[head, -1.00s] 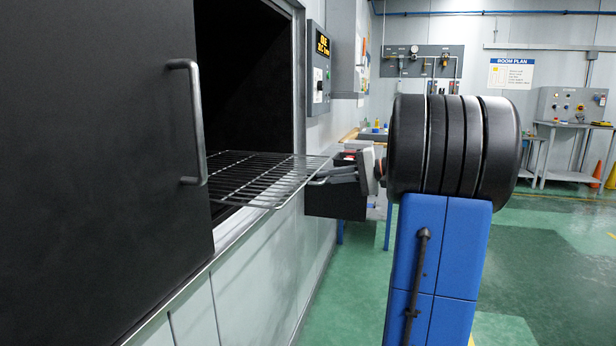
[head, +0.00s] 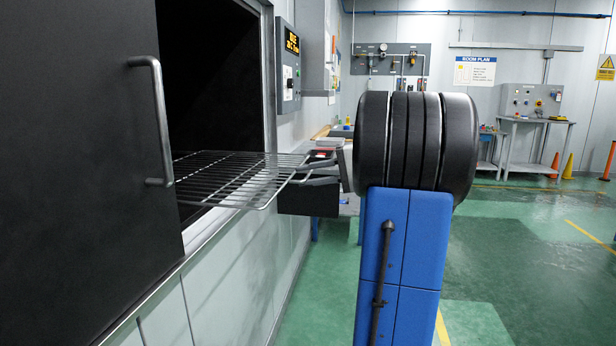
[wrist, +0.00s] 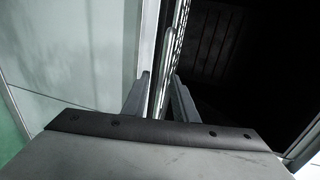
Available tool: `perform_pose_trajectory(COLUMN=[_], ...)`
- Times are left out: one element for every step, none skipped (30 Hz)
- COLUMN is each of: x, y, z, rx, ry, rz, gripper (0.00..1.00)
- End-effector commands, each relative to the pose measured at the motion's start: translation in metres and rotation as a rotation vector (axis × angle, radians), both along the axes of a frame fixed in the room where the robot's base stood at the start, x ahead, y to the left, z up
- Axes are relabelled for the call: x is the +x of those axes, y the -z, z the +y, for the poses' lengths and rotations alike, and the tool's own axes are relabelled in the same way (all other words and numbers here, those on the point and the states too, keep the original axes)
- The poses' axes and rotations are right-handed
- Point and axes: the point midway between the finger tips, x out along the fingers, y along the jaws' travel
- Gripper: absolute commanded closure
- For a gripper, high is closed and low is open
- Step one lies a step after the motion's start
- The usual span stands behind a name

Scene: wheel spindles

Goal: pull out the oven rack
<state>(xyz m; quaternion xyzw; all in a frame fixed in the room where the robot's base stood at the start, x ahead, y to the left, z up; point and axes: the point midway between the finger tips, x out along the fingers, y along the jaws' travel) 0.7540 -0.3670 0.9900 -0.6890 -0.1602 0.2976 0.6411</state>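The oven rack (head: 215,178) is a flat grid of thin metal wires. It juts level out of the dark oven opening (head: 215,80), with its back part inside. My gripper (head: 292,180) is at the rack's front edge, to the right of the opening. In the wrist view the rack's front bar (wrist: 173,42) runs between the two fingers of my gripper (wrist: 160,80), which are closed around it. The exact contact is hard to see. My wrist and the black rollers of my arm hide part of the gripper in the head view.
The black oven door (head: 80,150) with its grey handle (head: 155,120) stands left of the opening. A control box (head: 288,65) hangs on the wall to the right. A workbench (head: 335,145) is behind my gripper. Open green floor (head: 520,270) lies to the right.

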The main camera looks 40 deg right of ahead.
Motion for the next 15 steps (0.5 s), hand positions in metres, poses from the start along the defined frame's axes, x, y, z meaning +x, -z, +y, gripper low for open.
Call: perform_pose_trajectory(x=[0.0,0.0,-0.001,-0.001,-0.003,-0.005,-0.007,-0.009,-0.013,-0.016,-0.02,-0.026,-0.03,-0.034,-0.04], y=[0.0,0.0,0.0,-0.001,-0.001,-0.002,-0.002,-0.003,-0.004,-0.005,-0.006,-0.007,-0.008,-0.009,-0.01], z=[0.0,0.0,-0.001,-0.001,-0.002,-0.004,-0.006,-0.008,-0.011,-0.014,-0.017,-0.021,-0.025,-0.028,-0.033], rx=[0.0,0.0,0.0,-0.001,-0.001,-0.001,-0.001,-0.001,-0.001,-0.001,-0.001,-0.001,-0.001,-0.001,-0.001], ry=[0.0,0.0,0.0,0.001,0.001,0.002,0.003,0.004,0.003,0.003,0.004,0.005,0.004,0.004,0.004], rz=[0.0,0.0,0.0,-0.001,-0.001,-0.001,-0.001,-0.001,-0.002,-0.002,-0.002,-0.001,-0.001,-0.001,-0.001], gripper=[0.74,0.74,0.74,0.74,0.74,0.74,0.74,0.74,0.74,0.74,0.74,0.74,0.74,0.74,0.74])
